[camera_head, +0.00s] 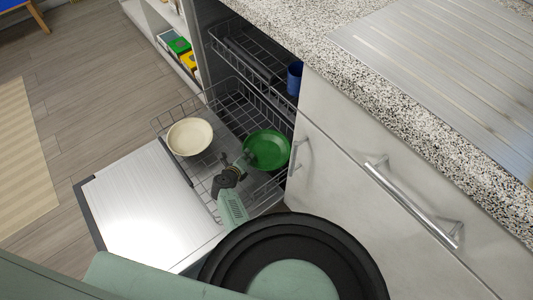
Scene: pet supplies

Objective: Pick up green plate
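The green plate (271,147) is a round, shallow dish in the lower wire rack of the open dishwasher, at the rack's right side near the cabinet front. My gripper (248,158) is at the plate's left edge and overlaps its rim in this view. I cannot tell whether the fingers touch the plate or only hover over it. The fingers are small and dark, so their opening is unclear.
A cream bowl (190,136) sits left in the lower rack (228,97). The upper rack (262,56) holds a blue cup (294,79). The dishwasher door (150,205) lies open. A cabinet (350,205) and speckled counter (400,75) stand close on the right.

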